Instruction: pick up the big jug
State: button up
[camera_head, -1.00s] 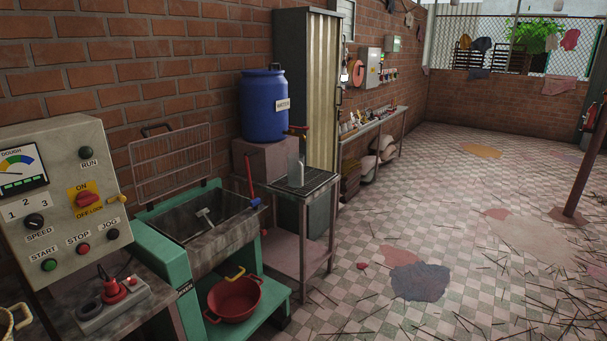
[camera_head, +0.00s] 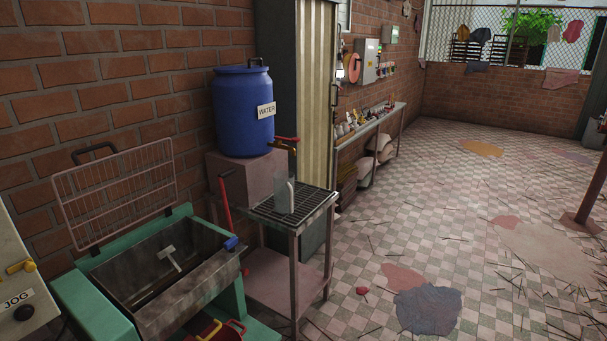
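A clear, see-through jug (camera_head: 285,196) with a pale handle stands upright on the dark grated top of a small metal stand (camera_head: 262,213). It is below a tap with a red handle (camera_head: 285,142). The tap is by a blue barrel (camera_head: 242,112) labelled WATER, which sits on a pinkish block (camera_head: 240,170). No second jug is clear in view, so I cannot compare sizes. My gripper is not in view.
A green mixer with a metal trough (camera_head: 165,265) and raised wire guard (camera_head: 115,195) stands at the left, before the stand. A red tub (camera_head: 225,332) shows at the bottom edge. Tiled floor (camera_head: 370,240) to the right is open, with scattered sticks and a dark patch (camera_head: 428,310).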

aim_at(283, 181)
jog(key=i+z, duration=0.2)
jog(key=i, duration=0.5)
jog(key=i+z, duration=0.2)
jog(key=i, duration=0.5)
jog(key=i+j+z, duration=0.15)
jog(key=i, duration=0.55)
jog(key=i+j+u, duration=0.1)
jog(key=i+u, duration=0.15)
jog(key=u, duration=0.15)
jog(key=i+u, duration=0.25)
jog(key=u, duration=0.15)
jog(key=i+u, duration=0.4)
jog(key=i+l+u, duration=0.15)
jog(key=u, duration=0.25)
jog(key=i+l+u, duration=0.2)
jog(key=u, duration=0.2)
